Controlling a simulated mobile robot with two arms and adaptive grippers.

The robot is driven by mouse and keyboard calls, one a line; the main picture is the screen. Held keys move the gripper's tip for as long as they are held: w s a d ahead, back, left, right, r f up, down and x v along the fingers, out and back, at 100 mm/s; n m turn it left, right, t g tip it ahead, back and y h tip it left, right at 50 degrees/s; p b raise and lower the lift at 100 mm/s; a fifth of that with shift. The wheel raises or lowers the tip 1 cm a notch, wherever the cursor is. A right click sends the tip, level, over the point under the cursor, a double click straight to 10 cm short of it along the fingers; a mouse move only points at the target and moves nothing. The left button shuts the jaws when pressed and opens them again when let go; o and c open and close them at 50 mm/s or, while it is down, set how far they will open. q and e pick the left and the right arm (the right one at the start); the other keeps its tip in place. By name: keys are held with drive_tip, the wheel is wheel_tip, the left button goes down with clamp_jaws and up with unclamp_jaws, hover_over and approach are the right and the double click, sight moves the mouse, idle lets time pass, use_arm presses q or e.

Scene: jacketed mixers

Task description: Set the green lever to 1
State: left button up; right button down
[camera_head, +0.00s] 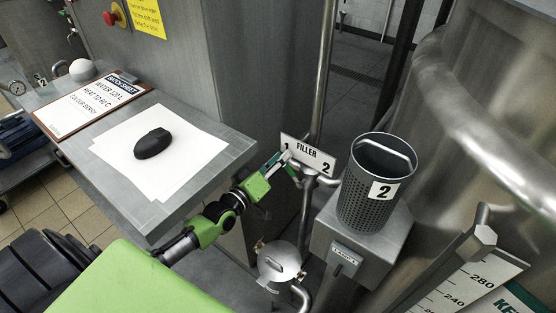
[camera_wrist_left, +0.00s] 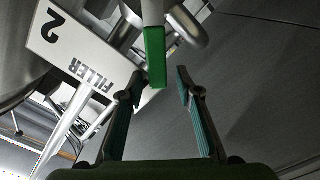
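The green lever (camera_wrist_left: 155,56) points down between my left gripper's fingertips (camera_wrist_left: 158,82) in the left wrist view. Gaps show on both sides, so the fingers are open and not closed on it. In the head view my left gripper (camera_head: 281,163) reaches up to the white FILLER sign (camera_head: 307,153), marked 1 at left and 2 at right. The lever (camera_head: 293,173) shows there only as a small green piece beside the fingers, at the pipe valve under the sign. Its exact setting is hard to tell. The sign is upside down in the wrist view (camera_wrist_left: 75,55). My right gripper is not in view.
A perforated metal basket (camera_head: 360,205) labelled 2 stands on a steel box right of the valve. A lidded metal vessel (camera_head: 283,265) is below. A steel table (camera_head: 215,150) at left holds papers, a black object (camera_head: 152,144) and a clipboard (camera_head: 88,100). A large tank (camera_head: 490,140) fills the right.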

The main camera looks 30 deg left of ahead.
use_arm(q)
drive_tip(key=s+a, duration=0.1)
drive_tip(key=s, duration=1.1)
drive_tip(key=shift+a, duration=0.35)
drive_tip(key=s+a+f+m+g+y, duration=0.15)
drive_tip(key=s+f+g, duration=0.35)
drive_tip(key=f, duration=1.1)
drive_tip(key=s+f+m+g+y, duration=0.1)
drive_tip(key=s+f+m+g, duration=0.35)
drive_tip(key=f, duration=1.15)
drive_tip(key=s+d+f+m+g, duration=0.1)
drive_tip(key=s+d+f+g, duration=0.1)
drive_tip(key=s+f, duration=0.4)
drive_tip(key=s+d+f+m+g, duration=0.1)
drive_tip(key=s+d+f+g, duration=0.2)
drive_tip(key=s, duration=1.1)
drive_tip(key=s+d+f+m+g, duration=0.2)
drive_tip(key=s+d+f, duration=0.3)
drive_tip(key=s+f, duration=0.5)
drive_tip(key=shift+s, duration=0.55)
drive_tip(key=shift+c, duration=0.6)
